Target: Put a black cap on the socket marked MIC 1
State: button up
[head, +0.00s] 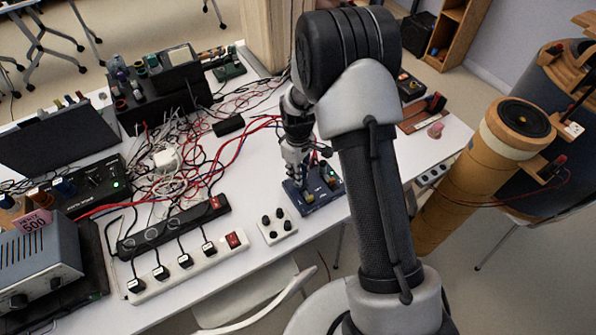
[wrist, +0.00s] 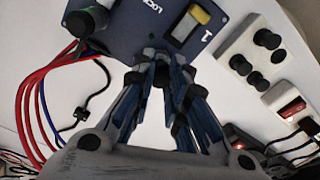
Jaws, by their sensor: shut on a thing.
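My gripper (head: 297,172) is over the left part of a dark blue box (head: 328,190) on the white table. In the wrist view the fingers (wrist: 160,70) are closed around a small dark thing, apparently a black cap, mostly hidden between them. It is at the edge of the blue box (wrist: 135,28); I cannot tell whether it touches. The box bears a yellow-topped switch (wrist: 198,17), a "1" and partly cut lettering. No "MIC 1" marking is readable, and the socket is hidden. A white holder (head: 285,238) with several black caps (head: 267,221) stands in front.
A white power strip (head: 205,262) with plugs and a red switch lies left of the holder. Red, blue and black cables (head: 240,135) tangle behind and left of the box. The table right of the box is partly hidden by my arm.

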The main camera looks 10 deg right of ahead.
jog(key=shift+f+b, duration=0.6)
jog(key=shift+f, duration=0.3)
dwell(0.4)
jog(key=o, duration=0.8)
jog(key=shift+c, duration=0.2)
jog(key=shift+r, duration=0.1)
jog(key=shift+r+p, duration=2.65)
jog(key=shift+r, duration=1.05)
